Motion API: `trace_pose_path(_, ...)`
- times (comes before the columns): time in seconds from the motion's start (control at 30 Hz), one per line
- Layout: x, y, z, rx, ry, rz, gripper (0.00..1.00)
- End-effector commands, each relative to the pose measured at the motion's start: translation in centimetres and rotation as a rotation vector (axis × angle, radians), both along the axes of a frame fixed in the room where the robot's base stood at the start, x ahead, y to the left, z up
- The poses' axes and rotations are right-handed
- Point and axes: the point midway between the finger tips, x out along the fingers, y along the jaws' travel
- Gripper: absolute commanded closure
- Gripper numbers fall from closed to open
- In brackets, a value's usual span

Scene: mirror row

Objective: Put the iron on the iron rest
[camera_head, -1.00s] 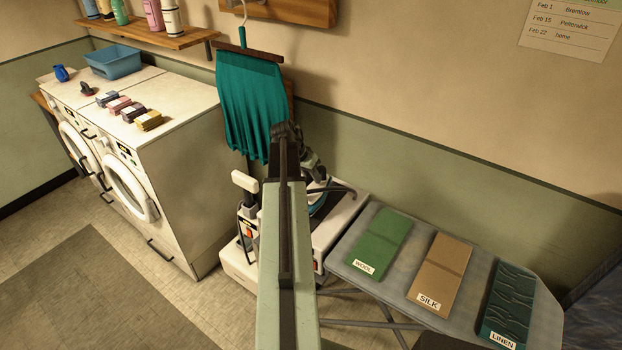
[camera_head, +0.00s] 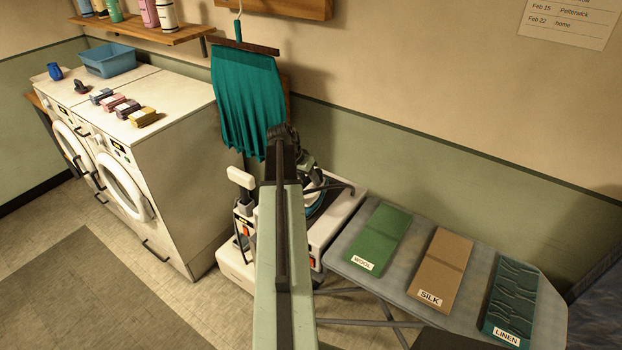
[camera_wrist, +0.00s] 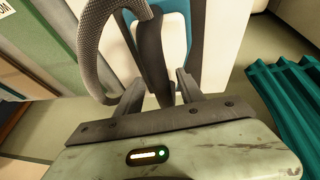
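The iron (camera_head: 316,204), with a teal part and a dark handle, shows just right of my arm in the head view, partly hidden by it. It sits over a white unit (camera_head: 345,217) beside the ironing board; I cannot tell whether this unit is the iron rest. In the wrist view the iron's dark handle (camera_wrist: 150,55) reaches down between the two fingertips of my gripper (camera_wrist: 160,92). The fingers are apart, with small gaps visible beside the handle. Teal and white surfaces lie behind it. My gripper's fingertips are hard to make out in the head view.
A grey textured cord (camera_wrist: 92,45) loops by the left finger. The ironing board (camera_head: 400,285) carries green, tan and dark teal cloths labelled wool, silk and linen. A white appliance (camera_head: 238,265) stands left of my arm. Teal cloth (camera_head: 247,100) hangs behind. Floor is clear at lower left.

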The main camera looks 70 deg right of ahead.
Motion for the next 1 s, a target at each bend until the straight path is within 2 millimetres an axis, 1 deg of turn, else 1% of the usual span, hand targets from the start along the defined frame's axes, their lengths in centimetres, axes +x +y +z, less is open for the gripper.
trace_pose_path(0.13, 0.0, 0.0, 0.5, 0.000, 0.000, -0.001, 0.55)
trace_pose_path(0.27, 0.2, 0.5, 2.0, 0.000, 0.000, 0.000, 0.55)
trace_pose_path(0.37, 0.6, 1.1, 3.8, 0.000, 0.000, 0.001, 0.55)
trace_pose_path(0.6, 1.9, 2.9, 9.1, 0.000, -0.001, 0.000, 0.55)
trace_pose_path(0.7, 2.3, 3.6, 10.7, 0.000, 0.000, -0.001, 0.55)
trace_pose_path(0.8, 2.6, 4.0, 11.4, 0.001, 0.000, -0.002, 0.55)
trace_pose_path(1.0, 2.7, 4.1, 11.1, 0.000, 0.000, -0.003, 0.55)
